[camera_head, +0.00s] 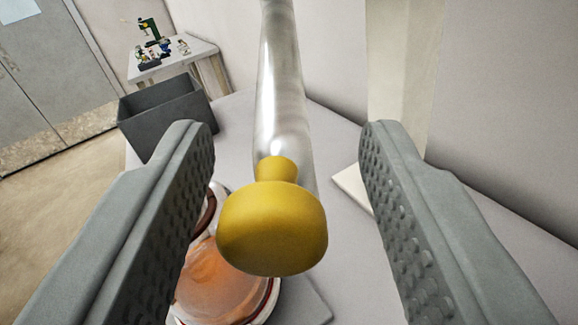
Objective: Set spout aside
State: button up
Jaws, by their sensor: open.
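The spout shows as a long shiny metal tube (279,85) with a round yellow knob (272,228) at its near end. It runs upward and away through the middle of the view. My gripper (287,140) is open, with one grey finger left of the tube and the other to its right. A gap shows between the tube and the right finger. A clear canister (222,285) with orange contents and a red-edged rim sits below the knob, partly hidden by the knob and the left finger. Whether the tube touches the canister is hidden.
A dark grey open bin (165,112) stands at the back left of the pale table (240,115). A small side table (190,62) with a green microscope (152,33) and small figures stands beyond. A wall (490,110) closes off the right side. A pale flat piece (350,182) lies by the right finger.

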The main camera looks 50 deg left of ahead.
jog(key=v, duration=1.5)
jog(key=shift+s+d, duration=0.25)
